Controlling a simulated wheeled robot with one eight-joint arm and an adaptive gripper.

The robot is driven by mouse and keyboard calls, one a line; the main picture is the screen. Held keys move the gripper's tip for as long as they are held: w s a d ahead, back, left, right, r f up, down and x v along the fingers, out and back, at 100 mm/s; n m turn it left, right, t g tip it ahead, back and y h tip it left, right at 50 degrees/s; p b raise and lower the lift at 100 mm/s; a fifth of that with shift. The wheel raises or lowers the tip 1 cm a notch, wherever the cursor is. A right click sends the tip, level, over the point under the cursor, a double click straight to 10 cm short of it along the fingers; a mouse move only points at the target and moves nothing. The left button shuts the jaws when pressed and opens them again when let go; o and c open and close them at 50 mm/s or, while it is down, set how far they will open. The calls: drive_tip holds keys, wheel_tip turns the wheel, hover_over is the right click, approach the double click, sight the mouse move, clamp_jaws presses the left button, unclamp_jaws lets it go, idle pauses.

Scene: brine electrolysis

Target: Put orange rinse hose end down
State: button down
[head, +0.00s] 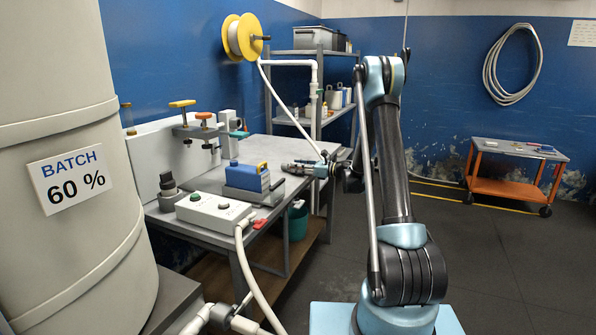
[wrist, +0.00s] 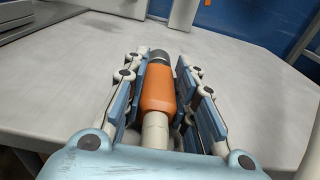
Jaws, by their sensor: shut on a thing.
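The orange rinse hose end (wrist: 158,90) lies lengthwise between the fingers of my gripper (wrist: 168,68) in the wrist view. It has an orange grip, a dark nozzle tip pointing away from me and a pale hose stub toward my palm. My gripper is shut on it, with fingers along both sides. In the head view my gripper (head: 300,167) is low over the right part of the grey bench (head: 285,146). I cannot tell whether the hose end touches the bench top.
A blue-and-grey device (head: 247,180) and a white control box (head: 213,211) stand left of my gripper. Clamps with yellow and orange handles (head: 190,125) stand farther left. The bench top around the hose end is clear. A shelf rack (head: 310,90) stands behind.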

drive_tip(key=shift+f, duration=0.25)
drive_tip(key=c, duration=1.3)
unclamp_jaws()
